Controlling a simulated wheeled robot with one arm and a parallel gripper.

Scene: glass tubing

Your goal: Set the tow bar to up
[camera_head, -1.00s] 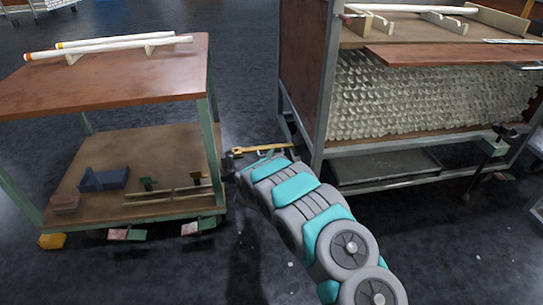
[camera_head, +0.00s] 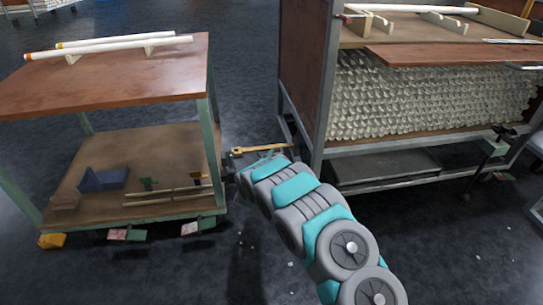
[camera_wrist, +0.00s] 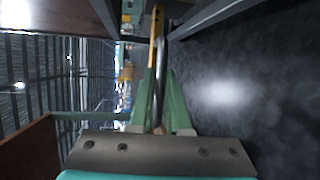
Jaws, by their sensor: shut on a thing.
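The tow bar, a thin bar with a yellow side (camera_head: 262,149), lies close to level in the gap between the left cart and the right rack in the head view. In the wrist view its yellow strip (camera_wrist: 152,65) and a grey metal rod run side by side from the top centre toward my gripper. My gripper (camera_wrist: 158,88) has green fingers on both sides of the grey rod and is shut on the tow bar. In the head view my arm hides most of the gripper and part of the bar's near side.
The left cart (camera_head: 130,85) has white tubes on top and small blocks on its lower shelf. The right rack (camera_head: 320,100) holds stacked glass tubing and has a metal frame with a low tray (camera_head: 385,166). Dark floor (camera_head: 240,60) is clear between and behind them.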

